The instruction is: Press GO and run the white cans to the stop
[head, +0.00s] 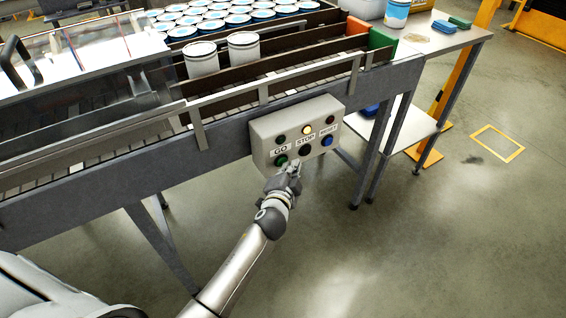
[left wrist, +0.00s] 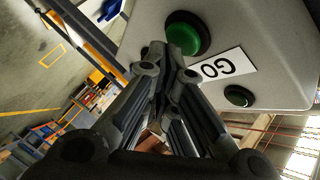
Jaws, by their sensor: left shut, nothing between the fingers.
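Two white cans (head: 201,59) (head: 243,47) stand upright in a lane of the conveyor, side by side with a small gap. The grey control box (head: 298,112) hangs on the conveyor's front side, with a green GO button (head: 281,161), a STOP button (head: 304,150) and a blue RESET button (head: 326,141). The yellow lamp (head: 307,129) above STOP looks lit. My left gripper (head: 292,165) is shut and empty just in front of the box, near GO. In the left wrist view its fingertips are close below the green GO button (left wrist: 184,36); contact cannot be told.
Orange (head: 356,26) and green (head: 382,40) blocks sit at the lanes' right end. Many blue-and-white cans (head: 211,26) fill the area behind. A side table (head: 440,40) stands right of the conveyor. The floor in front is clear.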

